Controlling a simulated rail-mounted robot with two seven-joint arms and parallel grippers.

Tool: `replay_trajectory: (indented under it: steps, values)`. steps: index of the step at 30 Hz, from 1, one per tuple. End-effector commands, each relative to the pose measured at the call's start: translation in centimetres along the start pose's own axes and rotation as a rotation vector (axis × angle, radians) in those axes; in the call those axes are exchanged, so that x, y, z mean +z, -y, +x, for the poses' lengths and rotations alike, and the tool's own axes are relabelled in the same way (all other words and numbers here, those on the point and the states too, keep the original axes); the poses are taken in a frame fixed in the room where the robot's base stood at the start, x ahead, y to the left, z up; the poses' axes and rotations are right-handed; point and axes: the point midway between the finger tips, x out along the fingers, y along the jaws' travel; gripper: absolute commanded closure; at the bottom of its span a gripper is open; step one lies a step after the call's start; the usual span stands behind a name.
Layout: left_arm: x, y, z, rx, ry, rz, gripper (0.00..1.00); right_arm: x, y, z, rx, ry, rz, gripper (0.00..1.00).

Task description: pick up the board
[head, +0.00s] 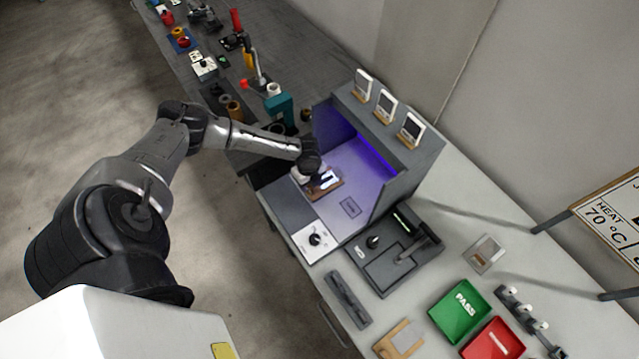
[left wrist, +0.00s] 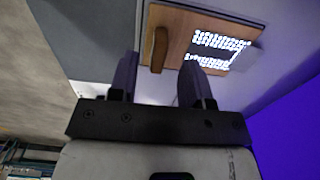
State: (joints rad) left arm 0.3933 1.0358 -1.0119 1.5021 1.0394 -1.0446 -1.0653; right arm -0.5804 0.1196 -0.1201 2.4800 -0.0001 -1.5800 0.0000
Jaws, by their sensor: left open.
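The board (head: 326,189) is a flat brown piece lying inside the purple-lit booth. In the left wrist view the board (left wrist: 181,29) shows bright white markings and a raised tan grip (left wrist: 158,50) near its left side. My left gripper (head: 322,180) reaches into the booth from the left, over the board, and hides part of it. In the left wrist view my left gripper (left wrist: 158,75) is open, with the tan grip between the lines of its two fingers. I cannot tell whether they touch it. My right gripper is not in view.
The booth's grey walls (head: 420,165) stand behind and right of the gripper, with several small framed cards on top. A white dial panel (head: 316,240) and a dark lever device (head: 395,255) stand in front. Green PASS (head: 459,311) and red (head: 493,340) trays lie at lower right.

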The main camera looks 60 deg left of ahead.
Motion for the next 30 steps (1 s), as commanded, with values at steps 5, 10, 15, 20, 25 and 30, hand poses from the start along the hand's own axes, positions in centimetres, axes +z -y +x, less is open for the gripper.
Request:
replay_trajectory:
  steps: [5,10,15,20,25,30]
  values:
    - [-0.1,-0.1,2.4,0.002,-0.001,-0.001,0.55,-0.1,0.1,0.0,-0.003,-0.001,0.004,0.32]
    - [0.0,-0.1,3.5,0.001,0.000,0.000,0.55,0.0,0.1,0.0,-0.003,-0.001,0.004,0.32]
    - [0.0,-0.2,3.6,0.002,0.000,0.000,0.55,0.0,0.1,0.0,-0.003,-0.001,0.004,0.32]
    - [0.0,-0.2,3.6,0.002,0.000,0.000,0.62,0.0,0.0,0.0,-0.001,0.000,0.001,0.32]
    - [0.0,-0.2,3.5,0.002,0.000,0.000,0.78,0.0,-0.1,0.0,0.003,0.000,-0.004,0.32]
    - [0.0,-0.2,3.5,0.002,0.000,0.000,0.95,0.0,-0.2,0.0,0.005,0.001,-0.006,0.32]
